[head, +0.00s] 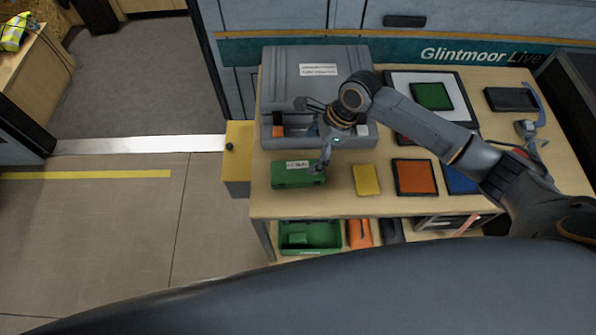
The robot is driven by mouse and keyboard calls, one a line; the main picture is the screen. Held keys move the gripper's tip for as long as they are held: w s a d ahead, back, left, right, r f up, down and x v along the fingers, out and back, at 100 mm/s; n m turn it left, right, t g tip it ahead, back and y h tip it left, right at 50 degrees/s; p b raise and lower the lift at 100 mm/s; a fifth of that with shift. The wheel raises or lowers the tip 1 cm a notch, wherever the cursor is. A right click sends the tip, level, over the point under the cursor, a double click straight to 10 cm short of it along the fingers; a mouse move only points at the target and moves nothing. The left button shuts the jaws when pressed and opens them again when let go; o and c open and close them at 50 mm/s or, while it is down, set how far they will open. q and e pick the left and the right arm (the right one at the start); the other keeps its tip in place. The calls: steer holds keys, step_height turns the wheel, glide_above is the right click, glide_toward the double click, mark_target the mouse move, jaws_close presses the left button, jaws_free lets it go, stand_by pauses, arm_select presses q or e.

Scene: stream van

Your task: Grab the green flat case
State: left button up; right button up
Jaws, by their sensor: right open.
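A green flat case (290,177) with a white label lies near the left front edge of the table. My right gripper (310,138) is open over the table's left part, its fingers spread apart. Its lower fingertip overlaps the case's right end in the picture; I cannot tell whether they touch. Nothing shows between the fingers. A second green flat square (431,96) lies on a white, dark-edged panel at the back right. My left gripper is not in view.
Yellow (366,180) and orange (415,177) flat pieces lie to the right on the table (340,208). A green bin (310,236) sits on the shelf below. Floor at left is clear.

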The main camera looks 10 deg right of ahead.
mark_target(298, 169)
steer(key=x, duration=0.4)
steer(key=shift+p+x, duration=0.65)
steer(key=shift+x, duration=2.1)
steer(key=shift+s, duration=0.25)
steer(key=c, duration=1.6)
steer(key=shift+o, duration=0.2)
